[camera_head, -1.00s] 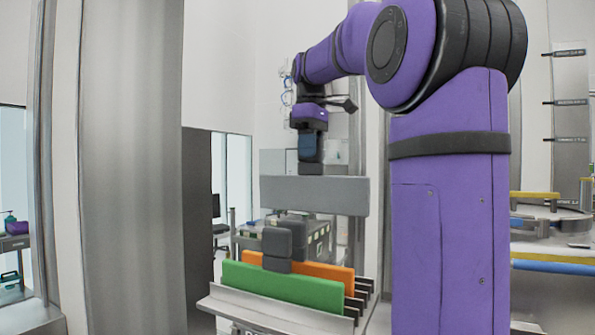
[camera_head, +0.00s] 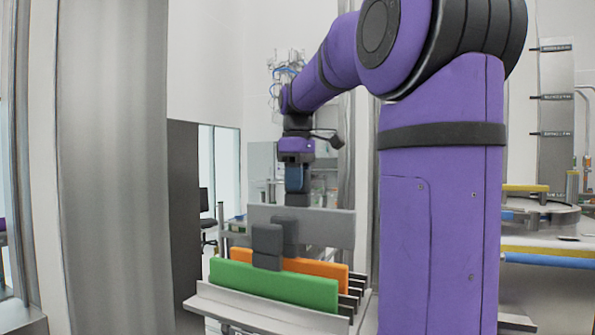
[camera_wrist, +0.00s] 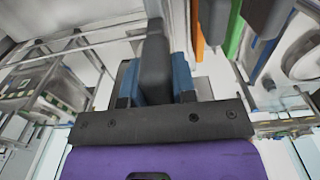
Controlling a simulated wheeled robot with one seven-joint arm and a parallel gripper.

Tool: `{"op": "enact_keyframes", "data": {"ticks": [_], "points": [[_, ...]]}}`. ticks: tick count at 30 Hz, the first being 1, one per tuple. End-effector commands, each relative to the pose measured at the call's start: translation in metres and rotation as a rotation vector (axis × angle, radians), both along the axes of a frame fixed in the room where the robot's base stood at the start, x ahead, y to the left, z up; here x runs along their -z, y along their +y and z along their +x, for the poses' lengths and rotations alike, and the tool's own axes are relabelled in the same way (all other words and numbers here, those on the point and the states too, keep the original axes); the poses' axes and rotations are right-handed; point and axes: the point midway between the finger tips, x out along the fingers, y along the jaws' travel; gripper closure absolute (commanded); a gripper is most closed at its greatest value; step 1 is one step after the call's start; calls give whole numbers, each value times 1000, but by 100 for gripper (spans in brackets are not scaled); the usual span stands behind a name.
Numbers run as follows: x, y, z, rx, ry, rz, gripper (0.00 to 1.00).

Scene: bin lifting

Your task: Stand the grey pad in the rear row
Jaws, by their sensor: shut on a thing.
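My gripper (camera_head: 297,194) is shut on the dark handle of the grey pad (camera_head: 333,228). The grey pad hangs level and upright behind the orange pad, its lower edge showing above the orange pad's top. In the wrist view the dark handle (camera_wrist: 154,70) sits between my blue fingers. The rack (camera_head: 250,305) holds a green pad (camera_head: 275,284) in front and an orange pad (camera_head: 325,269) behind it, both standing. Their dark handles hide part of the grey pad. The rear row itself is hidden behind the pads.
Dark slot dividers (camera_head: 356,290) show at the rack's right end. In the wrist view the orange pad (camera_wrist: 198,35) and green pad (camera_wrist: 235,32) are to the right of my fingers. A wide grey column (camera_head: 115,170) stands at left. A table with a round item (camera_head: 545,212) is at right.

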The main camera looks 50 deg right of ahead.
Motion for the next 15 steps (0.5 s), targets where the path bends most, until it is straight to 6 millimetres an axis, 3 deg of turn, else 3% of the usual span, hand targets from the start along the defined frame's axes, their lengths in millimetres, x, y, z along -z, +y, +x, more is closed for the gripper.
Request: {"op": "enact_keyframes", "data": {"ticks": [15], "points": [[39, 0, 0, 0, 0, 0, 100]]}}
